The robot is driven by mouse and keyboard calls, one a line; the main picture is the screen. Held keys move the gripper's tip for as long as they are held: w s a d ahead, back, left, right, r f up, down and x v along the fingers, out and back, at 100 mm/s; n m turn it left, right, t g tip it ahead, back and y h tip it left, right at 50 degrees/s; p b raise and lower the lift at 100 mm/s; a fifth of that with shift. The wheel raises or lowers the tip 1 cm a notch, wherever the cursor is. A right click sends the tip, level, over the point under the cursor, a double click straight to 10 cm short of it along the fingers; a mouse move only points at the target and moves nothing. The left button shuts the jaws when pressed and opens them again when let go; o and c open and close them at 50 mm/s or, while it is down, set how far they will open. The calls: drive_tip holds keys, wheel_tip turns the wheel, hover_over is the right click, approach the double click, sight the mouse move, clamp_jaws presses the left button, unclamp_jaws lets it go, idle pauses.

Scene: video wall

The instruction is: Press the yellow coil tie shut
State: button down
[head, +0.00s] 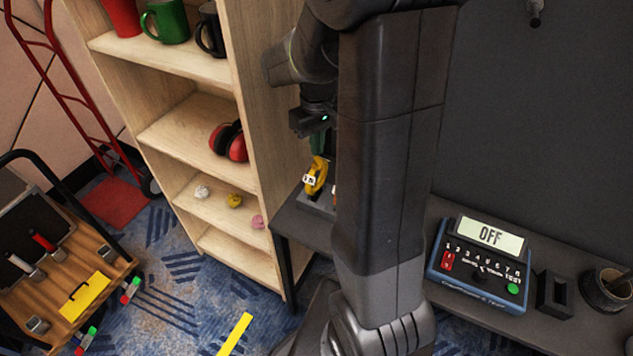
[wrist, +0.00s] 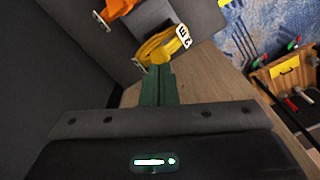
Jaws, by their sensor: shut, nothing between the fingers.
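The yellow coil tie (head: 319,172) stands on the dark bench beside the wooden shelf, with a white tag on it. In the wrist view the yellow coil tie (wrist: 158,46) shows just beyond my fingertips, its white tag at the right. My gripper (head: 318,143) is above the tie in the head view, partly hidden by my arm. In the wrist view my gripper (wrist: 158,70) has its green fingers shut together and empty, with the tips close to the yellow loop. I cannot tell whether they touch it, or whether the tie is open.
An orange coil (wrist: 117,9) with a white tag is left of the yellow one. The wooden shelf (head: 265,180) stands close at the left. A blue control box (head: 480,265) reading OFF and a dark cup (head: 605,290) are on the bench at the right.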

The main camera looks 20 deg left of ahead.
drive_tip(key=shift+a+f+b, duration=0.15)
drive_tip(key=shift+f+b, duration=0.65)
drive_tip(key=shift+f, duration=0.4)
drive_tip(key=shift+r, duration=0.2)
wheel_tip(320, 180, up, 6)
drive_tip(key=p, duration=0.5)
drive_tip(key=shift+f, duration=0.1)
idle(0.6)
